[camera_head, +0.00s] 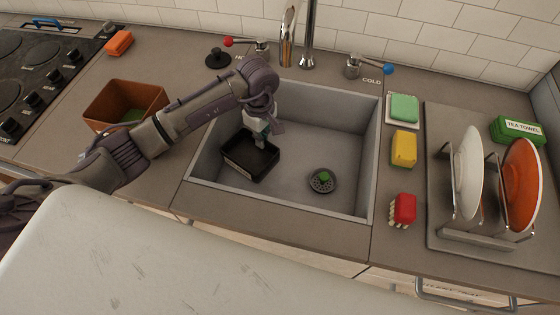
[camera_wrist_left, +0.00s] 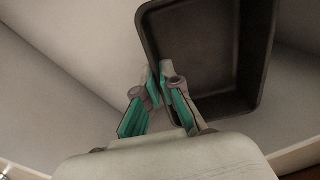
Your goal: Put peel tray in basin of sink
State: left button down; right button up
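The peel tray (camera_head: 236,172), a black rectangular tray, is inside the left part of the sink basin (camera_head: 295,190), low near the basin floor. I cannot tell whether it fully rests on the floor. My left gripper (camera_head: 258,137) reaches down into the basin at the tray's back right wall. In the left wrist view, the fingers (camera_wrist_left: 160,78) are close together with the wall of the tray (camera_wrist_left: 205,45) between their tips. My right gripper is in neither view.
A drain (camera_head: 322,187) with a green piece is in the basin, right of the tray. A brown bin (camera_head: 100,103) stands left of the sink. Taps (camera_head: 308,40) stand behind it. Sponges (camera_head: 404,148), a red brush (camera_head: 405,208) and a dish rack (camera_head: 465,235) with plates are on the right.

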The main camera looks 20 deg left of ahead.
aim_at(263, 156)
pick_arm(q)
notch_tip(263, 156, down, 4)
jog(key=shift+f+p, duration=0.1)
jog(key=shift+p, duration=0.2)
notch_tip(263, 156, down, 4)
jog(key=shift+p, duration=0.3)
jog(key=shift+f, duration=0.1)
jog(key=c, duration=1.8)
grip_release()
jog(key=shift+f, duration=0.1)
jog(key=o, duration=0.5)
